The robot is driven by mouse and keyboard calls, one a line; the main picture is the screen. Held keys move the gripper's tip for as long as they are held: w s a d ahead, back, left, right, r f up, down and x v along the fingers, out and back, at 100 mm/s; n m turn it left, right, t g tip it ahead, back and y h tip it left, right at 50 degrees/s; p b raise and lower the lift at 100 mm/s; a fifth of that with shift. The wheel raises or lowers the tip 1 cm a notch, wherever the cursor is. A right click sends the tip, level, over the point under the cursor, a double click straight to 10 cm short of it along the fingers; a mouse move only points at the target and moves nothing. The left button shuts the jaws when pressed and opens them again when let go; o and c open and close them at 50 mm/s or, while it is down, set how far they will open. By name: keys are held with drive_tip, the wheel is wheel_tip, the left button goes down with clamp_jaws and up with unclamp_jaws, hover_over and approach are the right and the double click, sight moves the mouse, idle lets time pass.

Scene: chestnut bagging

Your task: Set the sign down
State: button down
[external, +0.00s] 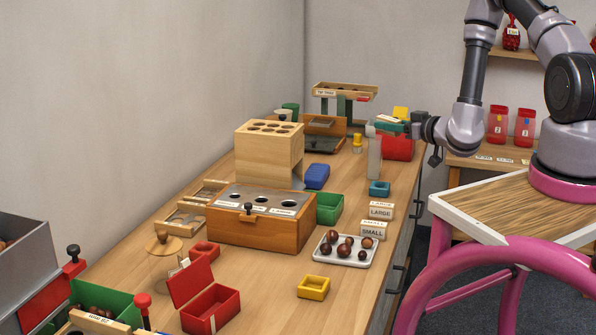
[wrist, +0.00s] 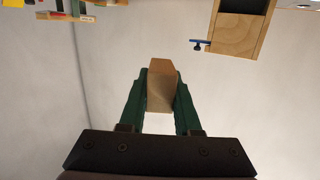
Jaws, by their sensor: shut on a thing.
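My gripper (external: 388,128) reaches in from the right over the far right part of the bench. It points left, with its green fingers closed. In the wrist view my gripper (wrist: 160,98) is shut on a tan wooden block, the sign (wrist: 161,88), held between the fingertips. Any lettering on it is not visible there. In the external view only a pale edge of the sign (external: 388,119) shows at the fingers. Two other wooden signs stand on the bench at the right edge, LARGE (external: 381,211) and SMALL (external: 372,232).
A tray (external: 330,258) of chestnuts lies before the SMALL sign. A teal box (external: 379,189) stands behind LARGE. A red bin (external: 398,148) is behind my gripper. A wooden sorting box (external: 262,222) and a tall holed block (external: 268,155) stand left. Bare bench shows near the right edge.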

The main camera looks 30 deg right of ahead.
drive_tip(key=s+a+f+n+g+y, duration=0.2)
drive_tip(key=s+a+f+n+y, duration=0.1)
drive_tip(key=f, duration=0.3)
drive_tip(key=s+a+f+n+g+y, duration=0.2)
drive_tip(key=s+a+f+y, duration=0.1)
drive_tip(key=f, duration=0.3)
drive_tip(key=shift+f+n+y, duration=0.25)
drive_tip(key=shift+n+y, duration=0.15)
drive_tip(key=shift+s+a, duration=0.1)
drive_tip(key=shift+f, duration=4.75)
drive_tip(key=shift+f, duration=0.2)
drive_tip(key=c, duration=0.6)
unclamp_jaws()
